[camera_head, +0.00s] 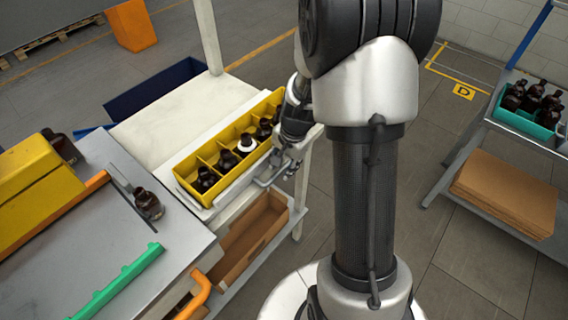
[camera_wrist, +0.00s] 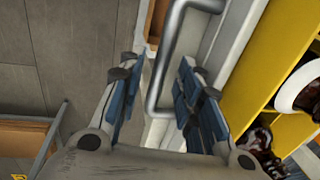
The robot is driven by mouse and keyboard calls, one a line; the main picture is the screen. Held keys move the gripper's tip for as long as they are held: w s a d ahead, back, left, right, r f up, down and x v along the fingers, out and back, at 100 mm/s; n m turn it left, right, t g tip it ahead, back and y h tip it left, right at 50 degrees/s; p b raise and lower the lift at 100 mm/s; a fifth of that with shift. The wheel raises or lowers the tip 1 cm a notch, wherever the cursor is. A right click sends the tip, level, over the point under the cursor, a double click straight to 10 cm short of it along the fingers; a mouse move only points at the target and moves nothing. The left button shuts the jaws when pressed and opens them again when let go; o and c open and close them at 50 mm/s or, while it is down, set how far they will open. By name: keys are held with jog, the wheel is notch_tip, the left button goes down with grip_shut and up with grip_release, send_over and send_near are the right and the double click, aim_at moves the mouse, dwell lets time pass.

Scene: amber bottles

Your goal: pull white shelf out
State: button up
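The white shelf (camera_head: 205,213) carries a yellow divided bin (camera_head: 182,181) with several dark bottles, one with a white ring around it. A grey metal handle (camera_head: 266,183) is on its front side; the handle (camera_wrist: 157,75) also shows in the wrist view. My gripper (camera_head: 281,164) is at the front side of the shelf, by the handle. In the wrist view my gripper (camera_wrist: 160,85) is open, with blue-padded fingers on either side of the handle bar and gaps visible. My arm hides part of the shelf's right end.
A brown tray (camera_head: 250,240) sits on a lower level below the shelf. A grey workbench (camera_head: 130,225) with a brown bottle (camera_head: 148,204) stands at left. A rack with a teal bin (camera_head: 520,122) and cardboard (camera_head: 505,195) stands at right. The floor between is clear.

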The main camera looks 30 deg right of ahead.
grip_shut()
dwell(0.4)
jog(key=s+d+b, duration=0.1)
jog(key=s+d, duration=0.1)
jog(key=s, duration=0.4)
jog(key=shift+b, duration=0.35)
jog(key=shift+f, duration=0.1)
grip_release()
jog(key=shift+s+d, duration=0.1)
jog(key=shift+d, duration=0.05)
jog(key=shift+o, duration=0.5)
